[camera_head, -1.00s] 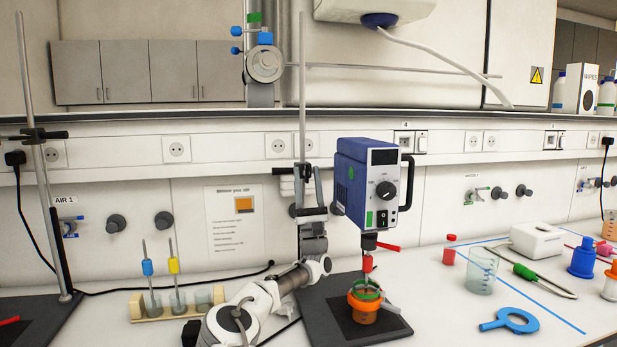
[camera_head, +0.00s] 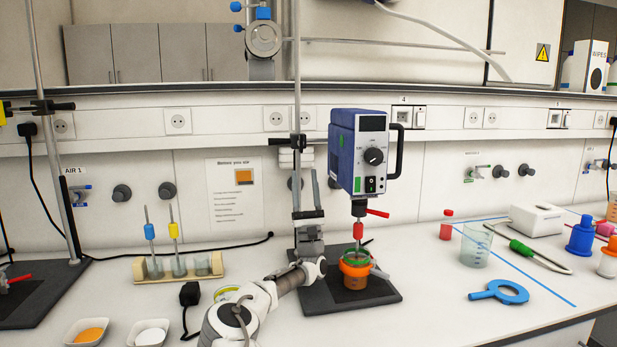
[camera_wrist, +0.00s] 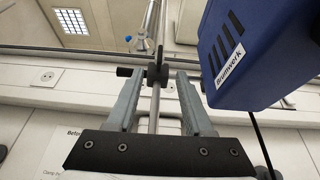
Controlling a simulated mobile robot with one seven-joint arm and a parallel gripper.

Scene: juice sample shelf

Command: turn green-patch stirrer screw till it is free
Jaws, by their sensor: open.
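The blue stirrer (camera_head: 357,150) with a green patch (camera_head: 357,185) hangs on an upright rod (camera_head: 297,80) in the head view. A black clamp with a screw (camera_head: 283,141) sits on the rod left of its housing; it also shows in the wrist view (camera_wrist: 156,73). A red lever (camera_head: 377,213) sticks out right of the chuck below the stirrer. My gripper (camera_head: 307,178) is open, fingers up, below the clamp and left of the stirrer. In the wrist view, the rod runs between my fingers (camera_wrist: 159,78), beyond or among them; contact cannot be told.
An orange pot (camera_head: 355,281) with a green rim stands under the shaft on the dark base plate (camera_head: 318,298). A rack (camera_head: 150,271) with coloured stirring rods stands left. Another stand (camera_head: 75,228) is far left.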

